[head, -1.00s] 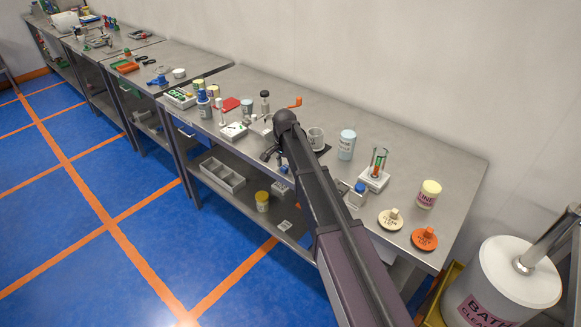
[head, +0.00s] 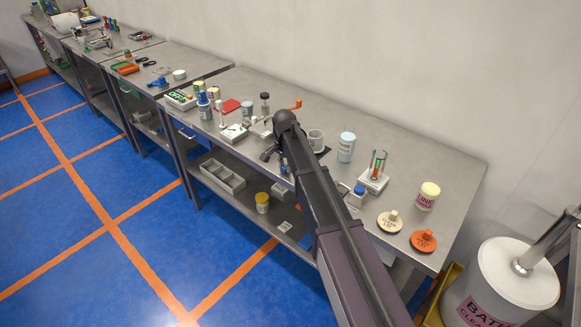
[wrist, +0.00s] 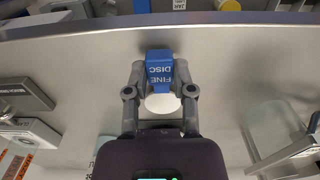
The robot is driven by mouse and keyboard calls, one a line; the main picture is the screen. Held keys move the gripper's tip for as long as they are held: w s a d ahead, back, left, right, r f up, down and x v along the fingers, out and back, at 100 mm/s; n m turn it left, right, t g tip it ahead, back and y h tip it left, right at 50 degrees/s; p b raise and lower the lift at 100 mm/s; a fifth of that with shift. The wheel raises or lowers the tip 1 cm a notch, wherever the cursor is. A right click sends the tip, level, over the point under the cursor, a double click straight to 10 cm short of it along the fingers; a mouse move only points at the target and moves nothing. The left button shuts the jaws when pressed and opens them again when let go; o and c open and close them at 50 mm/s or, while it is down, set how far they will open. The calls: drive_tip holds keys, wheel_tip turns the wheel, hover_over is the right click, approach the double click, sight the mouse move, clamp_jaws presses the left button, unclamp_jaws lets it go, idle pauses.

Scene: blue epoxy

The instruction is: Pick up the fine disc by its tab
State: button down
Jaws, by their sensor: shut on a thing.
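The fine disc's blue tab (wrist: 159,70), with white lettering reading "FINE DISC", shows in the wrist view. It sits between the two fingers of my gripper (wrist: 160,72), which are shut on it from both sides. A pale rounded shape (wrist: 162,104) shows just behind the tab, between the finger links; I cannot tell whether it is part of the disc. In the head view my gripper (head: 271,153) is over the front part of the steel bench, and my arm hides much of what it holds. I cannot tell whether the disc touches the bench.
A cream lid-like disc (head: 390,221) and an orange one (head: 423,241) lie farther right. Several small items crowd the left.

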sight(285, 167)
drive_tip(key=shift+r+p, duration=1.95)
drive_tip(key=shift+r, duration=0.05)
